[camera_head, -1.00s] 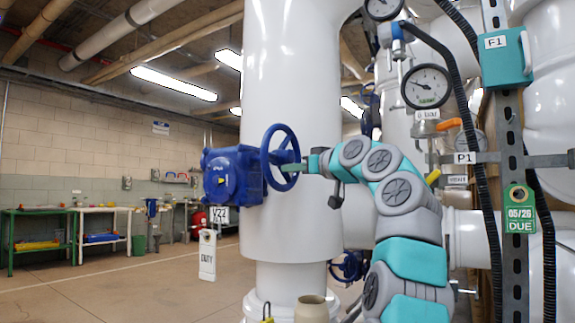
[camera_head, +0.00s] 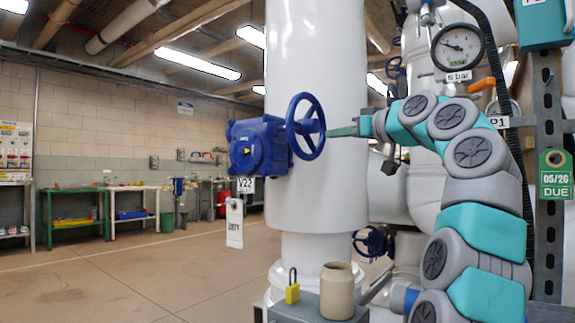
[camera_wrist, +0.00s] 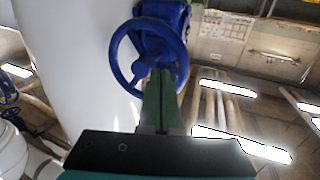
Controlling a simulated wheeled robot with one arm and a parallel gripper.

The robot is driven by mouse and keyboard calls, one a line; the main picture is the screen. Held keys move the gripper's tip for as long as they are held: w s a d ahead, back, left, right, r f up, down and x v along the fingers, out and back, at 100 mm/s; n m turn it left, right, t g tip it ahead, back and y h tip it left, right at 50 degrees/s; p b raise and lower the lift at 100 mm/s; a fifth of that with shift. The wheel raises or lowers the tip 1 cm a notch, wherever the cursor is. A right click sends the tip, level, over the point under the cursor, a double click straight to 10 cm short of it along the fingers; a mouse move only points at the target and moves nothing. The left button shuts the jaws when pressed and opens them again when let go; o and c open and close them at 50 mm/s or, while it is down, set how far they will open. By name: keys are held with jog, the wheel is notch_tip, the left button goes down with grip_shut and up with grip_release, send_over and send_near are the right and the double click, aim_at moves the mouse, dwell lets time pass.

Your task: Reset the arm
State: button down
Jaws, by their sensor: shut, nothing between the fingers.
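My arm reaches up from the lower right in the head view, bent over toward the left. My gripper (camera_head: 341,132) points left at the blue handwheel (camera_head: 306,126), which is mounted on a blue valve gearbox (camera_head: 257,146) on a thick white pipe. The fingertips end at or very close to the wheel's right side; I cannot tell whether they touch. In the wrist view the green fingers (camera_wrist: 162,100) are together, with nothing between them, and overlap the lower part of the handwheel (camera_wrist: 127,62). The jaws are shut.
A tag "V22" (camera_head: 245,185) and a white "DUTY" tag (camera_head: 235,222) hang below the gearbox. A beige jar (camera_head: 337,291) and yellow padlock (camera_head: 292,293) are on a grey box below. A gauge (camera_head: 458,48) is near the arm. Open floor lies left.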

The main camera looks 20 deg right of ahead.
jog(key=shift+a, duration=0.1)
jog(key=s+a+f+m+g+p, duration=0.15)
jog(key=a+f+g+p, duration=0.45)
jog(key=a+f, duration=0.9)
jog(key=s+a+f+g, duration=0.4)
jog(key=s+f, duration=0.2)
jog(key=f, duration=0.3)
jog(key=s+a+f+m+g+h+p, duration=0.1)
jog(key=s+f+g+h+p, duration=0.1)
jog(key=s+f, duration=0.55)
jog(key=s+a+f+g+h+p, duration=0.1)
jog(key=s+f+g, duration=0.2)
jog(key=s+f, duration=0.45)
jog(key=s+d+f+g+h+p, duration=0.1)
jog(key=s+f, duration=0.2)
jog(key=s, duration=0.3)
jog(key=s+d+f+m+g+h+p, duration=0.1)
jog(key=s+d+f, duration=0.1)
jog(key=s+f, duration=0.2)
jog(key=s+d+f+g, duration=0.1)
jog(key=s+d+f, duration=0.1)
jog(key=s, duration=0.8)
jog(key=shift+d+f+g+h+p, duration=0.2)
jog(key=shift+f+g+h+p, duration=0.2)
jog(key=shift+f, duration=0.5)
